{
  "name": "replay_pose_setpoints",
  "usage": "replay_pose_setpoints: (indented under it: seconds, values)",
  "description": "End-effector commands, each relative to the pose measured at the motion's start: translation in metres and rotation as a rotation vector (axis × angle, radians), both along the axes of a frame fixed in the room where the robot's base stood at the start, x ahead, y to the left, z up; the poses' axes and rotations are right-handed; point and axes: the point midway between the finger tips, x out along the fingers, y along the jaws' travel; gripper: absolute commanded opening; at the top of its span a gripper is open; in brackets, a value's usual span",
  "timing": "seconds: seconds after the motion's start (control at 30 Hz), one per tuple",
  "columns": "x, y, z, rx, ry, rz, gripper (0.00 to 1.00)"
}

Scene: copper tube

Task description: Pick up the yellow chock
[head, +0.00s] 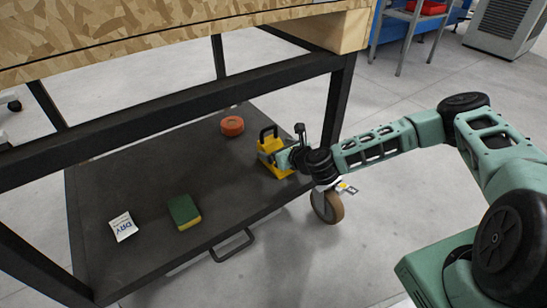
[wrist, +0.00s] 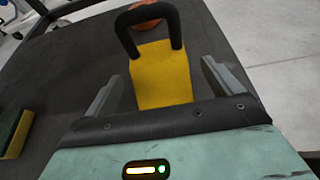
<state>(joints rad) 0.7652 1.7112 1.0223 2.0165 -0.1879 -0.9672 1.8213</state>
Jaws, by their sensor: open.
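The yellow chock (head: 268,146) with its black handle stands on the dark lower shelf of the workbench, near the shelf's right side. In the wrist view the chock (wrist: 161,75) is upright between my two fingers, its black handle rising at the far end. My gripper (wrist: 162,85) is open, with one finger on either side of the chock and a gap visible on each side. In the head view my gripper (head: 283,158) reaches in from the right and hides part of the chock.
An orange tape roll (head: 232,126) lies behind the chock. A green and yellow sponge (head: 184,212) and a white packet (head: 123,226) lie to the left on the shelf (head: 150,165). A black table leg (head: 338,105) stands close to my wrist, under the wooden bench top (head: 130,35).

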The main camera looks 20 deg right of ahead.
Motion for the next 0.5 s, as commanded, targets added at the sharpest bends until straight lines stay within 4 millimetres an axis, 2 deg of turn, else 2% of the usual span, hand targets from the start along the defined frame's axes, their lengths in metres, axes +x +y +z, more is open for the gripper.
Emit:
replay_pose_setpoints:
  seconds: [0.03, 0.2, 0.33, 0.5]
  values:
    - [0.006, 0.002, -0.009, -0.001, -0.002, 0.001, 0.91]
    - [0.024, 0.009, -0.02, -0.002, -0.003, 0.0, 0.91]
    - [0.034, 0.012, -0.022, -0.001, 0.0, -0.001, 0.91]
    - [0.036, 0.013, -0.021, 0.0, 0.0, 0.0, 0.91]
